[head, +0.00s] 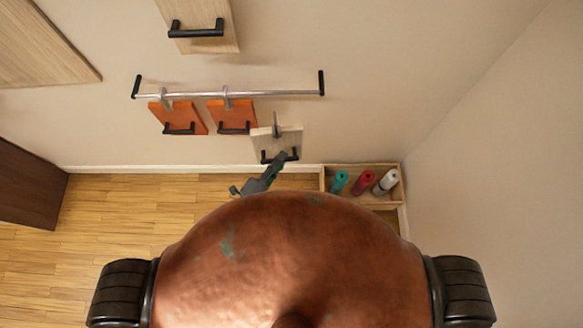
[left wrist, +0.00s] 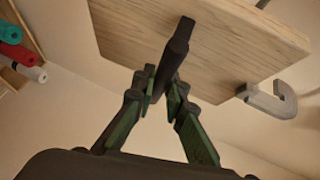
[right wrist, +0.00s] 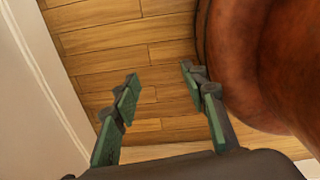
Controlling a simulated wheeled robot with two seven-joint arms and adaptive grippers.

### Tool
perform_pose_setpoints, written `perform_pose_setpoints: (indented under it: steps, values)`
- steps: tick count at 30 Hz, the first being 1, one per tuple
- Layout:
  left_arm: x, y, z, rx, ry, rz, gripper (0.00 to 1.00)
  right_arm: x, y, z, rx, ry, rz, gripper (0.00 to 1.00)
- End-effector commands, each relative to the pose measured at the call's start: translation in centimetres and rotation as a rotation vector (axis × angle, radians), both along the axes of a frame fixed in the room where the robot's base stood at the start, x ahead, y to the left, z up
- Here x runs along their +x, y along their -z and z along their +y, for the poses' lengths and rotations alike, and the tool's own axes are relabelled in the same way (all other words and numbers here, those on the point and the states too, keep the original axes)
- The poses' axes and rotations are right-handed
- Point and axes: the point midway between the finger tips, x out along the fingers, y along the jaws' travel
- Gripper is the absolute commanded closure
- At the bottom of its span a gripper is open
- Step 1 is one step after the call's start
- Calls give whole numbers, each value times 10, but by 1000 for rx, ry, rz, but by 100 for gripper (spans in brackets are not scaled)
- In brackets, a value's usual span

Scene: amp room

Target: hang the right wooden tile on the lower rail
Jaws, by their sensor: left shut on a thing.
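A pale wooden tile (head: 290,137) with a black handle (head: 268,157) and a grey hook (head: 276,127) on top is near the wall. My left gripper (head: 277,165) is shut on that handle. The left wrist view shows my left gripper (left wrist: 162,84) on the handle (left wrist: 176,48), with the tile (left wrist: 215,40) and its hook (left wrist: 270,101) behind. The metal rail (head: 292,92) runs along the wall; the hook appears below its right part, apart from it. My right gripper (right wrist: 160,77) is open and empty, and shows only in the right wrist view.
Two orange tiles (head: 188,113) (head: 241,110) hang from the rail's left and middle. Another wooden tile (head: 222,42) is above the rail, its top cut off. A wooden box (head: 324,181) with rolls (head: 364,181) stands at the lower right. The rail's right part is clear.

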Motion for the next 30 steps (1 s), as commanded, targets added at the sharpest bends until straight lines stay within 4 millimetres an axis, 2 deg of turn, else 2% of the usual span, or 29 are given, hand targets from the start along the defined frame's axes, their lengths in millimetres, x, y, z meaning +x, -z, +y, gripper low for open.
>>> perform_pose_setpoints:
  steps: [1,2,7,13,30]
  values:
    - [-3,14,-11,0,36,-4,100,1,10,-1,-1,-1,0,60]
    - [-5,19,-17,0,53,-6,100,2,13,-2,-2,-1,-1,60]
    - [-12,33,-35,0,109,-13,100,17,19,-1,-1,-4,-20,60]
    - [-7,32,-37,1,118,-17,100,23,18,-1,0,-6,-28,60]
    - [34,32,-37,0,116,-16,100,10,23,7,9,-1,-12,60]
